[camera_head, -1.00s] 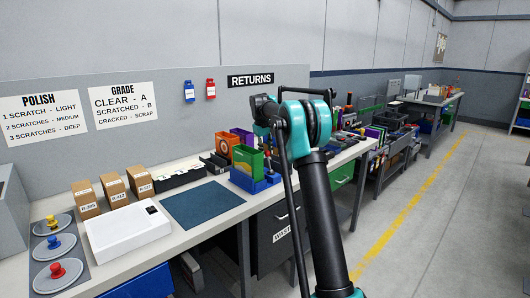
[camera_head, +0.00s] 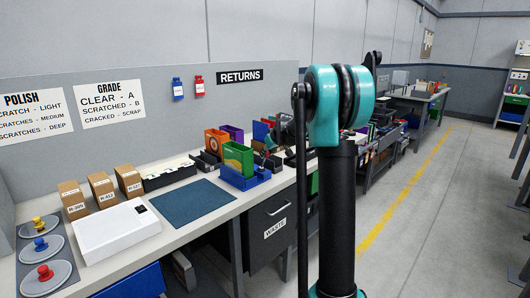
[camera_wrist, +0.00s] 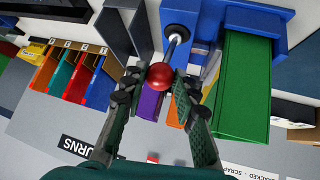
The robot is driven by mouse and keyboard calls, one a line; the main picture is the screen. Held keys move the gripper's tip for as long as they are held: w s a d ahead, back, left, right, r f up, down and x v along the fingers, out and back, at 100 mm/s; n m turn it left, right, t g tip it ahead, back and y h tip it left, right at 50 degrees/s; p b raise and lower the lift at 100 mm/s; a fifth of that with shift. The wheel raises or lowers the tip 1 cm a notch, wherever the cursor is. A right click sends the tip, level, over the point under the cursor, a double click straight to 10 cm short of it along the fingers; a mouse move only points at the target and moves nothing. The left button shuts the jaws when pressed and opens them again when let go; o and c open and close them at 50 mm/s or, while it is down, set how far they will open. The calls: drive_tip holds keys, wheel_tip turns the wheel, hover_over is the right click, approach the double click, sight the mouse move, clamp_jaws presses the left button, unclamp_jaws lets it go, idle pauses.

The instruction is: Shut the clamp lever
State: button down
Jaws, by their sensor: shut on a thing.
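The clamp lever shows in the wrist view as a metal rod (camera_wrist: 174,46) with a round red knob (camera_wrist: 160,76) at its end. The rod runs from a dark round base on a blue fixture (camera_wrist: 260,17). My gripper (camera_wrist: 158,88) has one finger on each side of the red knob and is shut on it. In the head view the blue fixture (camera_head: 246,181) stands on the bench beside the mat. My arm's teal elbow rises right of it, and the gripper is hard to make out there.
A green case (camera_head: 237,158) stands in the blue fixture, close beside the lever. The bench also holds a dark blue mat (camera_head: 192,203), a white box (camera_head: 112,230) and several cardboard boxes (camera_head: 102,189). The floor aisle (camera_head: 430,230) at the right is clear.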

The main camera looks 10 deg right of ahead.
drive_tip(key=shift+s+d+f, duration=0.15)
drive_tip(key=shift+s, duration=0.1)
idle(0.3)
drive_tip(key=c, duration=1.2)
unclamp_jaws()
drive_tip(key=v, duration=1.2)
drive_tip(key=shift+w, duration=0.1)
